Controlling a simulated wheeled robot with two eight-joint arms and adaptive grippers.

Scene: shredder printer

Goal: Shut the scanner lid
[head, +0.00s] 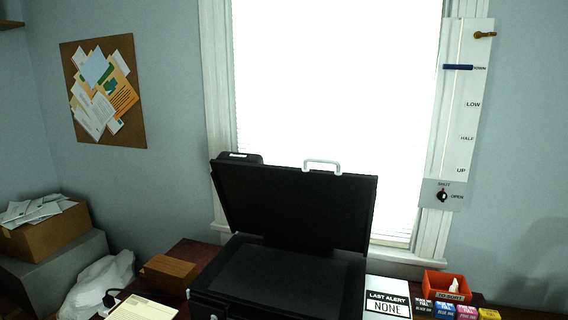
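The scanner lid (295,205) is a black panel standing raised and tilted back in the middle of the head view, in front of the bright window. A light handle (322,165) sits on its top edge. Below it the scanner bed (285,280) shows as a dark flat surface on the black printer body. Neither of my grippers is in the head view.
A brown box (169,273) stands left of the printer. A "LAST ALERT NONE" sign (388,298), an orange bin (446,286) and several small ink boxes stand to the right. A slider panel (459,115) hangs on the wall at right.

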